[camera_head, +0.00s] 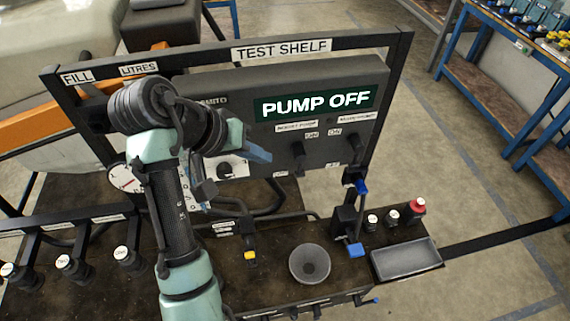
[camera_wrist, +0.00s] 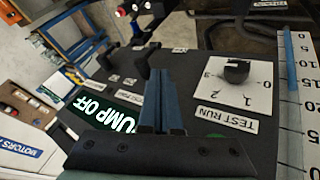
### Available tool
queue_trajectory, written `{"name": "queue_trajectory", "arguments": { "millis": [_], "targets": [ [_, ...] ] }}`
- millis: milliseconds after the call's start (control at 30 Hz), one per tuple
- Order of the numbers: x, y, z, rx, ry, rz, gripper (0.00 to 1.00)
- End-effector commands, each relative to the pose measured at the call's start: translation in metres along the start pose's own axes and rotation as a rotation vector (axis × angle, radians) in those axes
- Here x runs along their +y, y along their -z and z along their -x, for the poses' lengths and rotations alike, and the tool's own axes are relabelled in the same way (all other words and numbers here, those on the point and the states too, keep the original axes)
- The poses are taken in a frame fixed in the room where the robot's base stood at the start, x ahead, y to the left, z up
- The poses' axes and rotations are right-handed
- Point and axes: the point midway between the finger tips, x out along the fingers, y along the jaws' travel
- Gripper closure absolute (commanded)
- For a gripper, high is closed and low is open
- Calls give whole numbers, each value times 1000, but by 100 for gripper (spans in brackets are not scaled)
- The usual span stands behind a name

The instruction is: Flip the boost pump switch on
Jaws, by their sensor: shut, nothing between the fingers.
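The boost pump switch (camera_head: 299,157) is a dark lever on the black panel (camera_head: 235,95), under a white label that appears to read boost pump. The lever hangs downward, with an ON label above it. The panel's green display (camera_head: 315,103) reads PUMP OFF. My gripper (camera_head: 262,155) has blue fingers and is in front of the panel, just left of the switch and apart from it in the picture. In the wrist view the fingers (camera_wrist: 160,98) are shut together and empty, and partly cover the panel and its display (camera_wrist: 103,113).
A second dark lever (camera_head: 354,147) hangs to the right on the same panel. A rotary knob (camera_wrist: 236,70) on a numbered white plate is beside my fingers. Below stand a grey bowl (camera_head: 310,263), a blue-handled valve (camera_head: 356,250), a red-capped item (camera_head: 417,206) and a tray (camera_head: 406,260).

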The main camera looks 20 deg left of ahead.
Motion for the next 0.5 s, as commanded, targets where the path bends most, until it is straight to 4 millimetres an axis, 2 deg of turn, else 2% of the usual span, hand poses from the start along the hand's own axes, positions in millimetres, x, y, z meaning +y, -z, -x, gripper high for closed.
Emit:
{"name": "queue_trajectory", "arguments": {
  "millis": [167,500],
  "targets": [
    [1,-1,-20,-6,-1,0,100],
    [2,-1,-80,-4,0,0,100]
  ]
}}
